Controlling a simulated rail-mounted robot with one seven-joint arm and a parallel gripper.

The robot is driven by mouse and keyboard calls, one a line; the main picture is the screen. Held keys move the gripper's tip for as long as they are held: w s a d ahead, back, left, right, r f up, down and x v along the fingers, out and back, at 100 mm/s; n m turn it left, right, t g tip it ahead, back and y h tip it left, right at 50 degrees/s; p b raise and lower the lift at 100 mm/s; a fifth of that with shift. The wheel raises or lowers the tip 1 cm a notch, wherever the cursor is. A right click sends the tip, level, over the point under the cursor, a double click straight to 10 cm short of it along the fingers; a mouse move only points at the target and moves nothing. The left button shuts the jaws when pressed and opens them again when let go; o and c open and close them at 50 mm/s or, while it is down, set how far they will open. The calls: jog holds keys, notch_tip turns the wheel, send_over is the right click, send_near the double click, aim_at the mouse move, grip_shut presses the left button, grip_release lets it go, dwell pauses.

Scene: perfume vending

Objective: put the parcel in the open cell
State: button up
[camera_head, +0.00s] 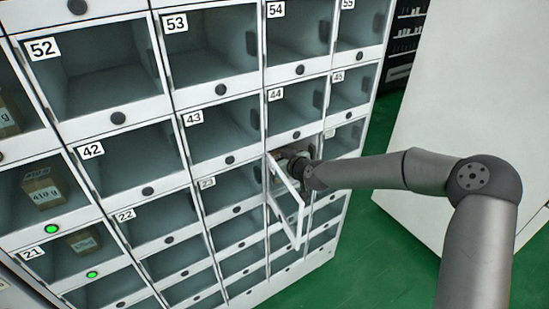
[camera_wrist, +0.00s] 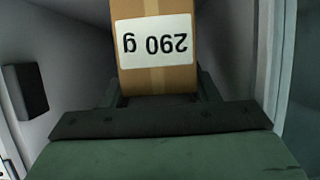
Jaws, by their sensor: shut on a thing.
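The parcel (camera_wrist: 155,75) is a brown cardboard box with a white label reading "290 g", upside down in the wrist view. My gripper (camera_wrist: 157,98) is shut on it, with a dark finger at either side of the box. The cell's glazed door (camera_head: 288,203) hangs open to the left of my wrist. In the wrist view, pale cell walls (camera_wrist: 232,45) surround the parcel.
The locker bank has rows of numbered cells with closed clear doors. Cells at the left hold other parcels, one labelled "410 g" (camera_head: 45,190), with green lights below. A large white panel (camera_head: 460,90) stands at right. Green floor (camera_head: 400,235) is clear between.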

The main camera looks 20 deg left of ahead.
jog(key=shift+p+x, duration=0.4)
jog(key=shift+x, duration=0.6)
jog(key=shift+s+f, duration=0.1)
jog(key=shift+f, duration=0.25)
jog(key=shift+f, duration=0.1)
jog(key=o, duration=1.2)
